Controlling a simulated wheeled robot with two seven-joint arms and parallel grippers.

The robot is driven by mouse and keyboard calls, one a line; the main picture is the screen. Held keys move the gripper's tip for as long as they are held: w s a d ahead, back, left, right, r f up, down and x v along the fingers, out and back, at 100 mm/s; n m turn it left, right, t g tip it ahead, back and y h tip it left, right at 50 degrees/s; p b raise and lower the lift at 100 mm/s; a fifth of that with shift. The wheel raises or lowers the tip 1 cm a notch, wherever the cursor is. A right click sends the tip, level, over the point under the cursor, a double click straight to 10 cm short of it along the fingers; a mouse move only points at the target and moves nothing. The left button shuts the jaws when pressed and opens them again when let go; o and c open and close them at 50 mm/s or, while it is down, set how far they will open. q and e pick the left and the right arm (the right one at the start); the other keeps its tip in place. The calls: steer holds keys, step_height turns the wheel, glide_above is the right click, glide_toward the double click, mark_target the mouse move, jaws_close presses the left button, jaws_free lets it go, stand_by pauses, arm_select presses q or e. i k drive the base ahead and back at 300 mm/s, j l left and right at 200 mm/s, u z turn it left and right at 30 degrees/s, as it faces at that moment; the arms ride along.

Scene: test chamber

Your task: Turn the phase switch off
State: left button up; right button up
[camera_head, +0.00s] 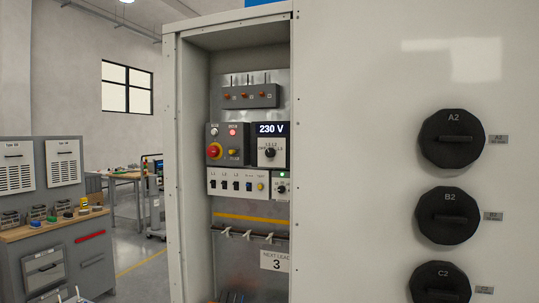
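The phase switch (270,152) is a round black knob on a pale plate inside the open cabinet, below the display (271,129) reading 230 V. Small labels surround the knob, with L1 and L2 above, L3 to the right and what looks like OFF to the left. The knob's pointer is too small to read surely. I make out neither of my grippers in the head view, and nothing touches the switch.
Left of the switch is a red button (214,151); below is a row of small switches (238,184). The cabinet's side wall (180,170) borders the opening. The right panel bears large black knobs (452,139). A workbench (55,230) stands left.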

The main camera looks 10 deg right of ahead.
mark_target(270, 153)
steer(key=i+j+z, duration=0.2)
steer(key=z, duration=0.2)
steer(key=i+j+z, duration=0.15)
steer(key=j+z, duration=0.2)
steer(key=j, duration=0.15)
steer(key=i+j+z, duration=0.1)
steer(key=j+z, duration=0.3)
